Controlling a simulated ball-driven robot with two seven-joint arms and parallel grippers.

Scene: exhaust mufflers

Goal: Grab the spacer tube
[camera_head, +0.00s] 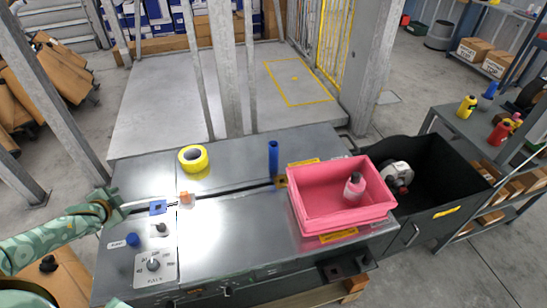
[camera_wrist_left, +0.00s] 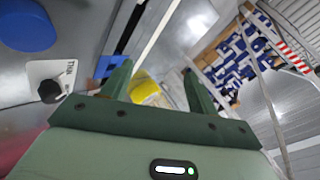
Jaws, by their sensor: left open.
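A blue tube (camera_head: 273,158) stands upright on the grey metal bench, left of the pink crate; it is the only tube-like thing I see, and I take it for the spacer tube. My left gripper (camera_head: 116,205) is over the left end of the bench, open and empty, well to the left of the tube. In the left wrist view its two green fingers (camera_wrist_left: 157,68) are spread apart, with a yellow tape roll (camera_wrist_left: 145,88) showing between them in the distance.
On the bench (camera_head: 235,228) are a yellow tape roll (camera_head: 193,158), a small orange block (camera_head: 185,198), a blue block (camera_head: 157,207) and a control panel with a knob (camera_head: 154,265). A pink crate (camera_head: 318,214) holds a bottle (camera_head: 354,186). A black bin (camera_head: 436,158) is at right.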

